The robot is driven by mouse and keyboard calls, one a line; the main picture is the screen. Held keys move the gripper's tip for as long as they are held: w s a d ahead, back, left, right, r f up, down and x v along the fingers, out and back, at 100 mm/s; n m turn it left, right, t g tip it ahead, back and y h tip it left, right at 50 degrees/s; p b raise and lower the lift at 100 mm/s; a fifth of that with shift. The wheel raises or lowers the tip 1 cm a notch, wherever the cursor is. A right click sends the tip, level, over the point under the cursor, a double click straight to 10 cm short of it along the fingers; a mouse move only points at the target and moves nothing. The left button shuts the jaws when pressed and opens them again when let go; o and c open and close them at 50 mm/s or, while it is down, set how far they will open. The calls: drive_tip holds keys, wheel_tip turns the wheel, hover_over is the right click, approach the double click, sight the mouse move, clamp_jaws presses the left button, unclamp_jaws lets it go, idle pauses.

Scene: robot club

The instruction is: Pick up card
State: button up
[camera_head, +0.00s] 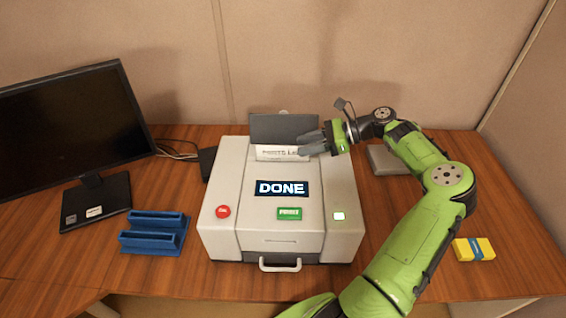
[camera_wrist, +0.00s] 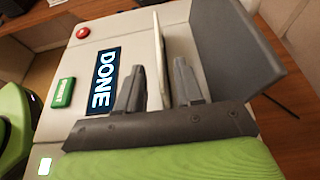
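The white card (camera_head: 275,153) with printed text stands upright in the top of the light grey machine (camera_head: 229,190), in front of a raised dark flap (camera_head: 280,127). My gripper (camera_head: 307,143) is at the card's right end. In the wrist view the card (camera_wrist: 160,48) shows edge-on between my two fingers (camera_wrist: 158,72). The fingers are apart, with a visible gap on each side of the card. The card's lower edge is hidden in the machine and behind my gripper.
The machine's screen (camera_head: 281,188) reads DONE. It has a red button (camera_head: 223,211), a green button (camera_head: 289,213) and a front handle (camera_head: 280,268). A blue slotted holder (camera_head: 155,233) and a monitor (camera_head: 70,115) stand left. A yellow-blue block (camera_head: 474,249) lies right.

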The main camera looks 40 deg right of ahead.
sight(291, 149)
drive_tip(key=b+x, duration=0.1)
drive_tip(key=x, duration=0.4)
drive_tip(key=shift+w+b, duration=0.1)
drive_tip(key=shift+b, duration=0.2)
clamp_jaws()
drive_tip(key=shift+r, duration=0.15)
